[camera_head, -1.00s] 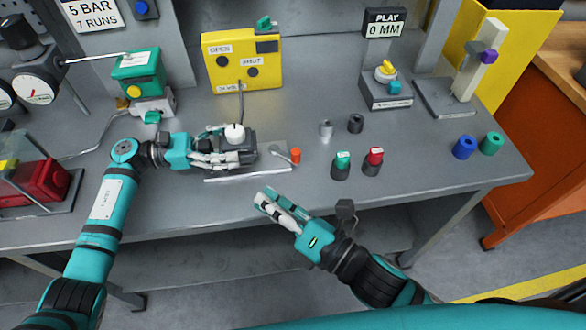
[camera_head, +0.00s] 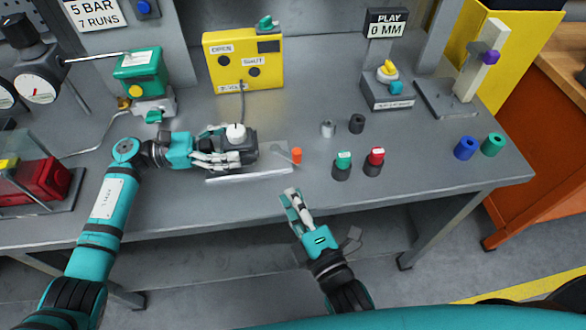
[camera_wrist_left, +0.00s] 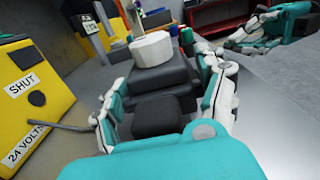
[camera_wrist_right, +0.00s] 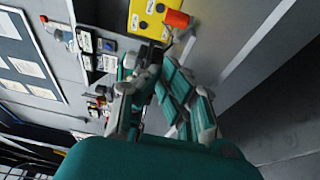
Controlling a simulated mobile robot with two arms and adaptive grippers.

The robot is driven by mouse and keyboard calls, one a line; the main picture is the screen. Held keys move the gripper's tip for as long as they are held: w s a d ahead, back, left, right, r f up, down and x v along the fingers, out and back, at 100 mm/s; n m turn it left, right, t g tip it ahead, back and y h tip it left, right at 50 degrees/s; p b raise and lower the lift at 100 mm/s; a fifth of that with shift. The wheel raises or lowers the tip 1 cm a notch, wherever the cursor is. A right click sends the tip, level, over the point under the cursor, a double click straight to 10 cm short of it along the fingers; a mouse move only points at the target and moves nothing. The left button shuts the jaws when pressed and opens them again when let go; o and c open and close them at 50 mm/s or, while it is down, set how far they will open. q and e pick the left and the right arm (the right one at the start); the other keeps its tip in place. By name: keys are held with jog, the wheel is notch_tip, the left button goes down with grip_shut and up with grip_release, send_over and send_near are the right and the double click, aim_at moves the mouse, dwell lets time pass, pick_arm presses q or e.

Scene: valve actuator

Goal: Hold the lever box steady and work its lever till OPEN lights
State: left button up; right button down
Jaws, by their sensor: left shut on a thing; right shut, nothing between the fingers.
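The lever box (camera_head: 240,144) is a dark box with a white round knob on top, on a grey plate (camera_head: 272,158). Its thin lever sticks out to the right and ends in an orange tip (camera_head: 296,155), also in the right wrist view (camera_wrist_right: 177,19). My left gripper (camera_head: 232,150) is shut on the lever box, one finger along each side, as the left wrist view (camera_wrist_left: 160,75) shows. My right gripper (camera_head: 289,192) is shut and empty, in front of the orange tip and apart from it. The yellow panel (camera_head: 243,75) has OPEN and SHUT labels; both round lamps look dark.
A green-capped cylinder (camera_head: 342,166) and a red-capped cylinder (camera_head: 373,162) stand right of the lever tip. Grey (camera_head: 328,129) and black (camera_head: 356,124) pieces stand behind them. A cable runs from the yellow panel to the box. The bench front edge is below the plate.

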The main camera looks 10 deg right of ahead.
aim_at(285, 151)
jog(key=x, duration=0.4)
jog(key=shift+w+d, duration=0.35)
jog(key=shift+w, duration=0.15)
jog(key=shift+w+d, duration=0.3)
jog(key=shift+w, duration=0.25)
jog(key=shift+w+d, duration=0.35)
jog(key=shift+w, duration=0.2)
jog(key=shift+w+d+n+g+y, duration=0.15)
jog(key=shift+d+n+g+y, duration=0.2)
jog(key=shift+n+y, duration=0.3)
jog(key=shift+w+d+n+g+y, duration=0.15)
jog(key=shift+d+n+g+y, duration=0.25)
jog(key=shift+y, duration=0.35)
jog(key=shift+w+d+n+g+y, duration=0.25)
jog(key=shift+d+n+y, duration=0.15)
jog(key=shift+y, duration=0.3)
jog(key=shift+w+d, duration=0.75)
jog(key=shift+d, duration=0.1)
jog(key=shift+s, duration=0.1)
